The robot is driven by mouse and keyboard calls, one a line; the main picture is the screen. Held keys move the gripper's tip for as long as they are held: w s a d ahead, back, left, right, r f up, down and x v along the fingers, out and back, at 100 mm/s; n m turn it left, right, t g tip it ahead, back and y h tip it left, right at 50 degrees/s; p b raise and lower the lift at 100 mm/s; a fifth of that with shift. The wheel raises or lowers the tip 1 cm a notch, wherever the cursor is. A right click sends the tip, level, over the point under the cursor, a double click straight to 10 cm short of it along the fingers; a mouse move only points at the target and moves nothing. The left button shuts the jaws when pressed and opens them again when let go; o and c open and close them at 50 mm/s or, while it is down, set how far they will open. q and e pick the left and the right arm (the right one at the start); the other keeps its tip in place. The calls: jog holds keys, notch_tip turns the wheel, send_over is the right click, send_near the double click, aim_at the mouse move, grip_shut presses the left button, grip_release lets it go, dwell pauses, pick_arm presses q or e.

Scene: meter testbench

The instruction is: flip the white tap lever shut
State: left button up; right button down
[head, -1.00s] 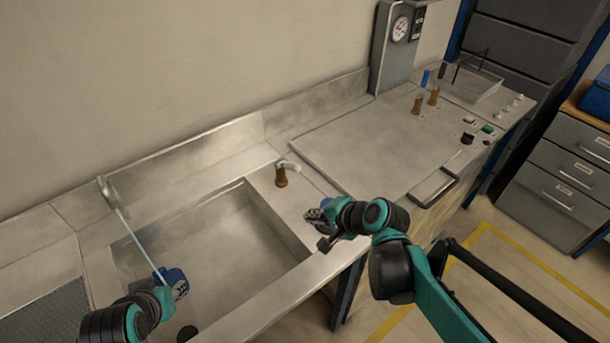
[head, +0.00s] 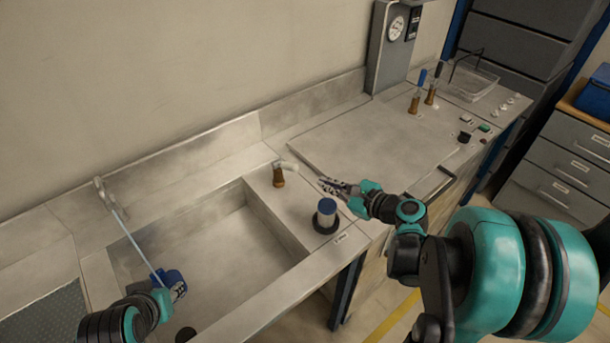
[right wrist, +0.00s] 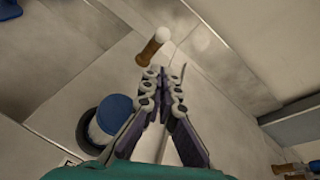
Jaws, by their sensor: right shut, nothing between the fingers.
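The white tap lever (head: 289,165) sits on top of a brass tap (head: 279,178) on the bench strip right of the sink. It points to the right. In the right wrist view the lever's pale rounded end (right wrist: 162,34) shows by the brass tap body (right wrist: 149,51). My right gripper (head: 324,185) is shut and empty, to the right of and nearer than the lever. In the right wrist view its fingertips (right wrist: 165,73) are just below the tap, with no clear contact. My left gripper (head: 176,284) is over the sink; its fingers are too unclear to read.
A blue-topped cylinder on a black base (head: 327,211) stands close to my right gripper. The sink (head: 222,245) is left of the tap. A flat metal panel (head: 370,145) lies right. Taps with blue (head: 422,77) and black levers stand farther back.

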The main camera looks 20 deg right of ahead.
jog(key=b+x, duration=0.3)
jog(key=x, duration=0.7)
jog(key=w+a+r+g+h+p, duration=0.2)
jog(key=w+r+g+h+p, duration=0.2)
jog(key=p, duration=1.1)
jog(key=shift+w+a+r+m+g+p, duration=0.4)
jog(key=shift+w+r+g, duration=1.55)
jog(key=shift+g, duration=1.15)
